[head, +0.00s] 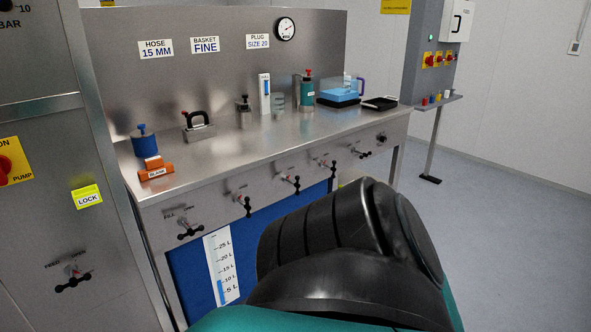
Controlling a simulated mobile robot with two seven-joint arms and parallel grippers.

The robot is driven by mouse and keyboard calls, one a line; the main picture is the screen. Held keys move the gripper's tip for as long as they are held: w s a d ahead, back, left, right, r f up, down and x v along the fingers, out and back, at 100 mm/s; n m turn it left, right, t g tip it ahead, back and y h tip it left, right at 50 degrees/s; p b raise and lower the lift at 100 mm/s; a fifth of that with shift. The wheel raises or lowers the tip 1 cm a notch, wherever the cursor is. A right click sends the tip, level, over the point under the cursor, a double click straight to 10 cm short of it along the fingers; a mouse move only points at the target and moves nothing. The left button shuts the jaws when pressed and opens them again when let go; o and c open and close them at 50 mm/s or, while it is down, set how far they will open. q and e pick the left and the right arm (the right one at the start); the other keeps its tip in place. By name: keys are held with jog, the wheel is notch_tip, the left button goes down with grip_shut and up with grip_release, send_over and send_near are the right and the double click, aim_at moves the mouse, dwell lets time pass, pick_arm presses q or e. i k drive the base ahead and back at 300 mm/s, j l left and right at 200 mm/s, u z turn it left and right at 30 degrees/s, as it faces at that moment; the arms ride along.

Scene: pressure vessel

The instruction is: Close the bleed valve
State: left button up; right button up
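Several black-handled valves run along the front of the steel bench. The nearest valve (190,230) has a label that seems to read FILL. Beyond it are a second valve (243,203), a third valve (292,182) and others toward the far right end. Another black-handled valve (72,280) is on the grey cabinet at left. The labels are too small to tell which is the bleed valve, or whether any is open or closed. Neither gripper shows. My own black and teal arm part fills the lower middle and hides some of the bench's lower front.
A level gauge (222,268) is on the blue front panel. Open floor (500,220) lies at right.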

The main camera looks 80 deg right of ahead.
aim_at(332, 169)
jog(key=k+z, duration=0.2)
jog(key=z, duration=2.55)
jog(key=u, duration=0.35)
jog(key=i+l+u, duration=0.2)
jog(key=i+u, duration=0.2)
jog(key=i+l+u, duration=0.35)
jog(key=i+l, duration=0.25)
jog(key=i+l+u, duration=0.1)
jog(key=l, duration=0.35)
jog(key=i+l, duration=0.3)
jog(key=i+l+u, duration=0.15)
jog(key=l, duration=0.3)
jog(key=i, duration=0.1)
